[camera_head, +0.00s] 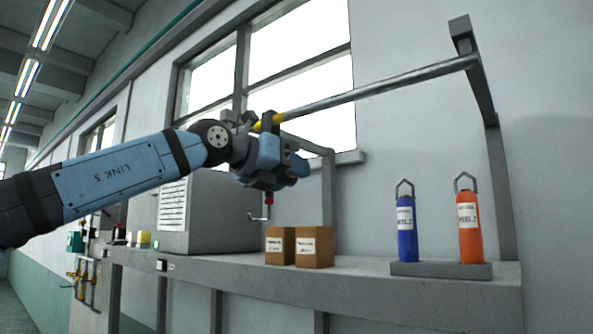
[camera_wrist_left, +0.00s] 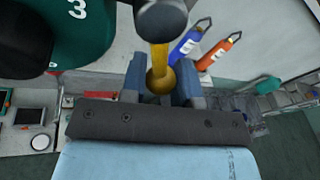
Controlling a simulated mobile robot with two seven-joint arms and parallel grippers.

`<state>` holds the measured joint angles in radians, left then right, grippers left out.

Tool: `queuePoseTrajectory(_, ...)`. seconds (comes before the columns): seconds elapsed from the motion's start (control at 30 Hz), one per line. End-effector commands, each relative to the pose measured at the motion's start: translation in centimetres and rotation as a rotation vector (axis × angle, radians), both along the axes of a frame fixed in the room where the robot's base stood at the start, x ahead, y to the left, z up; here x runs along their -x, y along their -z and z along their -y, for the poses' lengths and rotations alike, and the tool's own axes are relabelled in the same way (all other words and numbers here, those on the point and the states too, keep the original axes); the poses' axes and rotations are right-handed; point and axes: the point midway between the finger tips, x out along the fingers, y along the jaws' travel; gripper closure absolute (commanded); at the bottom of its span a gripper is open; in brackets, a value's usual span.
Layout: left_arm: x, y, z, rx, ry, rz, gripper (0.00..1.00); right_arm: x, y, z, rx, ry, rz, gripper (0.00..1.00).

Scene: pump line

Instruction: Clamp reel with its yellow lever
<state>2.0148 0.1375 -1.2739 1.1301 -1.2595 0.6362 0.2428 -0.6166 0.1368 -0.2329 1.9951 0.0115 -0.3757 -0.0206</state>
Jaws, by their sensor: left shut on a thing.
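The yellow lever (camera_wrist_left: 159,60) ends in a ball and runs up to a dark round hub (camera_wrist_left: 163,15) in the left wrist view. My left gripper (camera_wrist_left: 160,88) is shut on the lever, one blue finger on each side of the ball. In the head view a little yellow (camera_head: 258,126) shows at my left gripper (camera_head: 266,124), by the near end of the metal bar. A dark green rounded body marked 3 (camera_wrist_left: 85,40) lies close at upper left in the wrist view; I cannot tell whether it is the reel. No reel shows clearly in the head view.
The metal bar (camera_head: 380,85) runs to a grey bracket (camera_head: 478,85) at right. Below, the grey shelf (camera_head: 370,290) holds two brown boxes (camera_head: 314,247), a blue bottle (camera_head: 407,230) and an orange bottle (camera_head: 470,230). A grey louvred cabinet (camera_head: 215,215) stands behind my arm.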

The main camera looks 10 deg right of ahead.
Motion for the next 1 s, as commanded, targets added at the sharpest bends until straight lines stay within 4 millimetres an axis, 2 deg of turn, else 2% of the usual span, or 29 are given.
queuePoseTrajectory(0.67, -0.34, 0.14, -0.26, -0.041, 0.0, 0.055, 1.0, 0.04, 0.36, 0.11, 0.003, 0.0, -0.003, 0.57)
queuePoseTrajectory(0.7, -0.34, 0.14, -0.26, -0.041, 0.0, 0.054, 0.62, 0.04, 0.36, 0.12, 0.003, 0.0, -0.003, 0.57)
queuePoseTrajectory(0.77, -0.33, 0.14, -0.26, -0.041, 0.0, 0.054, 0.48, 0.03, 0.36, 0.14, 0.003, 0.0, -0.003, 0.57)
queuePoseTrajectory(0.8, -0.32, 0.14, -0.27, -0.041, 0.0, 0.054, 0.46, 0.03, 0.36, 0.14, 0.004, 0.0, -0.003, 0.57)
queuePoseTrajectory(1.0, -0.32, 0.16, -0.27, -0.042, 0.0, 0.053, 0.46, 0.01, 0.34, 0.15, 0.003, 0.001, -0.002, 0.57)
